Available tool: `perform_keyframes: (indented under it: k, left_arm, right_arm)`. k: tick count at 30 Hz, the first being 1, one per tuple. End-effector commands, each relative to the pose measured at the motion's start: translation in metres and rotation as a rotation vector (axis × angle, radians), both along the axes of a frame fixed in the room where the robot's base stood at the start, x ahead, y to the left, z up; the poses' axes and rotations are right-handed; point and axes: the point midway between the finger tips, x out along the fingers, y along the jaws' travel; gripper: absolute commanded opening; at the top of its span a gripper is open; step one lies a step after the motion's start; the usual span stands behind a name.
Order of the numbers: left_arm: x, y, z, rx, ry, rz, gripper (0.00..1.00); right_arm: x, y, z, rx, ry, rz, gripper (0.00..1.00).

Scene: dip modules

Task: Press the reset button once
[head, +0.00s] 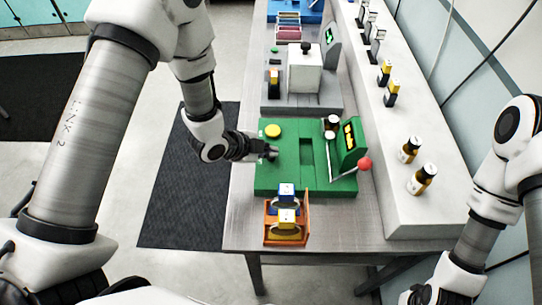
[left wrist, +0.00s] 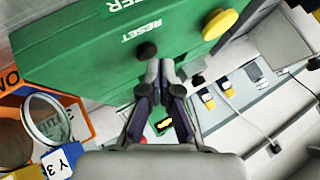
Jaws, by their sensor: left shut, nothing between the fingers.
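The green module (head: 285,178) stands on the table. In the left wrist view, its panel (left wrist: 90,55) carries a RESET label with a small black button (left wrist: 146,50) beside it. A larger yellow button (left wrist: 219,24) is further right; it also shows in the head view (head: 272,131). My left gripper (head: 270,153) is shut and empty over the module's left side. In the left wrist view its fingertips (left wrist: 160,66) are close beside the black button; I cannot tell whether they touch it. My right gripper (head: 416,295) is partly visible at the lower right, away from the module.
The module has a red-knobbed lever (head: 365,164) at its right. An orange holder (head: 270,236) with blue and yellow items stands in front. A grey module (head: 272,105) is behind. Brown bottles (head: 422,180) stand on the right ledge. The table (head: 340,235) is bare at front right.

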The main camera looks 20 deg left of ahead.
Motion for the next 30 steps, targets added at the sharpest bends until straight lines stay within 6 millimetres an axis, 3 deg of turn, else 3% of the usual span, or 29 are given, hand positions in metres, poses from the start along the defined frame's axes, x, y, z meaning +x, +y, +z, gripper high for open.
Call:
perform_keyframes:
  k: [30]
  left_arm:
    - [-0.0002, 0.0000, -0.0065, 0.000, 0.001, -0.001, 0.00]
  right_arm:
    - [0.0000, 0.0000, -0.0056, 0.000, 0.000, 0.000, 0.00]
